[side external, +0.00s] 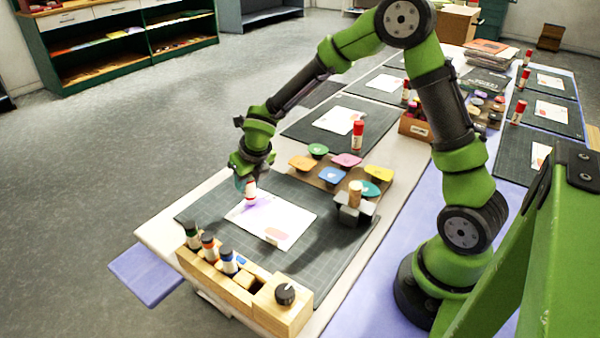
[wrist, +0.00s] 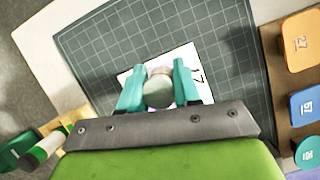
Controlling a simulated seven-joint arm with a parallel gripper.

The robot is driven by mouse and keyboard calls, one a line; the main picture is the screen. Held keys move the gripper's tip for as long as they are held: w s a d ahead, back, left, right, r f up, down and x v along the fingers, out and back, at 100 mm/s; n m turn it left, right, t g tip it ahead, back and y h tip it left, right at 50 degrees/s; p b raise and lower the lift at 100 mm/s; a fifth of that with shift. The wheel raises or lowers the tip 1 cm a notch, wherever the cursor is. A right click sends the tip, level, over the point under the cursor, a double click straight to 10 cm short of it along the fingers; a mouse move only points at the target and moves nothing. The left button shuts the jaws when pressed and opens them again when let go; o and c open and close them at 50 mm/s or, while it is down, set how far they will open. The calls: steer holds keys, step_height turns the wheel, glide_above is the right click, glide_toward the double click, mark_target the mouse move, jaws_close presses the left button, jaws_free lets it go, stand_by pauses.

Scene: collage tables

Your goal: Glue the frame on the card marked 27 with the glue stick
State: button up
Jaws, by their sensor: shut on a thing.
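My gripper (wrist: 158,88) is shut on the glue stick, whose round grey-white end (wrist: 158,92) shows between the teal fingers. In the side view the white glue stick (side external: 250,188) points down, its red-pink lower end at or just above the upper left part of the white card (side external: 290,222). I cannot tell whether it touches. A purple tint lies on the card around the stick, and a small reddish patch sits near its lower edge. In the wrist view the card (wrist: 180,58) is mostly hidden by gripper and stick; a "7" shows at its right. The frame is not clearly visible.
The card lies on a dark gridded mat (side external: 330,260). A wooden rack (side external: 240,285) with several capped sticks and a black knob stands at the front. Behind right are a board of coloured numbered pieces (side external: 333,175), a grey block with a wooden cylinder (side external: 355,210), and a red-capped stick (side external: 358,136).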

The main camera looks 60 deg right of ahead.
steer(key=shift+s+a+r, duration=0.1)
steer(key=shift+s+a, duration=0.05)
steer(key=shift+a, duration=1.4)
steer(key=shift+a, duration=0.2)
steer(key=shift+a, duration=0.6)
step_height(320, 180, up, 7)
